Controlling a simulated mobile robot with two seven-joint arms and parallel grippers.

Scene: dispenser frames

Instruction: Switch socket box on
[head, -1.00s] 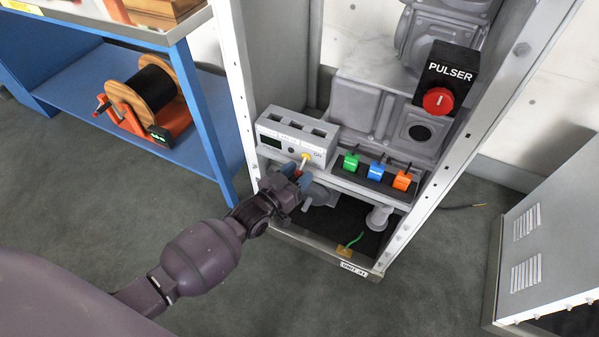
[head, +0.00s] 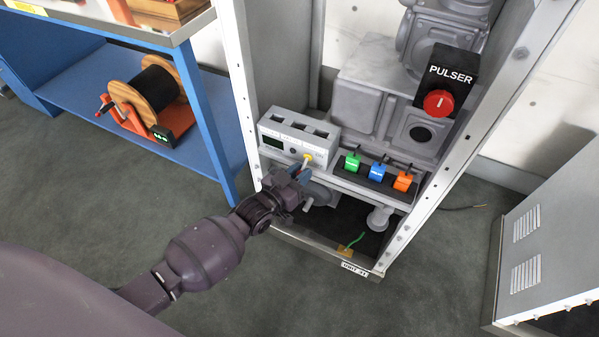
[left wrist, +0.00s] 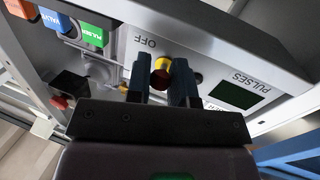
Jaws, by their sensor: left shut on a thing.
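The socket box (head: 299,131) is a pale grey box with dark slots along its top, low in the open metal cabinet. Its front has a dark display (head: 272,141) and a lever switch (head: 307,159) with a yellow base. My left gripper (head: 296,173) is at this switch, with its fingers around the lever, which they partly hide. In the left wrist view my left gripper (left wrist: 160,82) has its dark fingers on either side of the switch (left wrist: 161,72), whose red tip points toward the camera. The word OFF is printed beside it there. My right gripper is out of view.
Green (head: 352,162), blue (head: 377,172) and orange (head: 402,181) blocks stand right of the box. A black PULSER unit (head: 450,79) with a red knob is above. The cabinet's left post (head: 241,100) rises near my arm. A blue bench (head: 190,110) with a cable reel (head: 153,93) is left.

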